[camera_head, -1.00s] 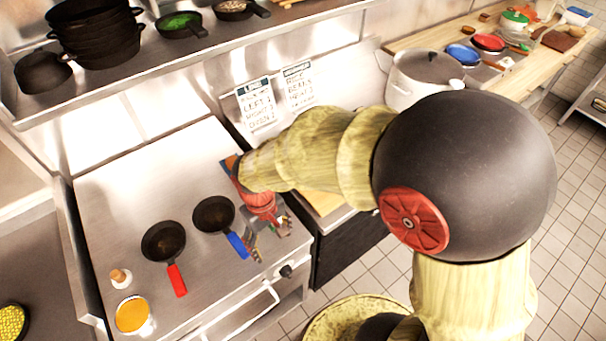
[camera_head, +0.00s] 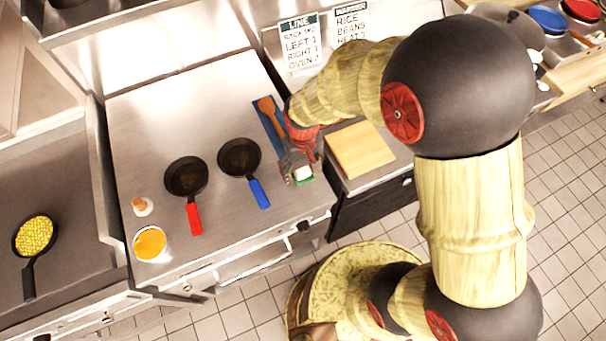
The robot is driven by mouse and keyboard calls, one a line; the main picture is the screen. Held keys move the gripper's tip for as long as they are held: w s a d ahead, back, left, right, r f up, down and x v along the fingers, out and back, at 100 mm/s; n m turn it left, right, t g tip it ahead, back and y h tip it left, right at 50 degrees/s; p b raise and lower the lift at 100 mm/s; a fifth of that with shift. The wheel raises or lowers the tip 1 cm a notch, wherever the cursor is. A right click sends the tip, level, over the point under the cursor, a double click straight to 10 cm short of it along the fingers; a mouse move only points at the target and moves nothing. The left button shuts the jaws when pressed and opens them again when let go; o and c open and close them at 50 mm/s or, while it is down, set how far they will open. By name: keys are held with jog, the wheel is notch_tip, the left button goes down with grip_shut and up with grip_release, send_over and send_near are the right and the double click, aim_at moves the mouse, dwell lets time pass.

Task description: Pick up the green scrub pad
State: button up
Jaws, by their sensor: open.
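The green scrub pad (camera_head: 305,181) lies near the front right corner of the steel counter. Its green edge shows, with a white block or layer on top. My gripper (camera_head: 299,164) is open and points down at the pad from behind it. One grey finger is at the pad's left and the other is behind its right side. The fingers partly hide the pad, and I cannot tell whether they touch it.
A wooden spatula (camera_head: 270,112) lies on a blue strip behind the pad. A blue-handled pan (camera_head: 239,158) and a red-handled pan (camera_head: 186,177) stand to the left. A cutting board (camera_head: 360,149) lies to the right. The counter behind the pans is clear.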

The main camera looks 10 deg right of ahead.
jog(key=shift+f, duration=0.75)
jog(key=shift+c, duration=0.7)
jog(key=c, duration=1.1)
jog(key=shift+r, duration=0.1)
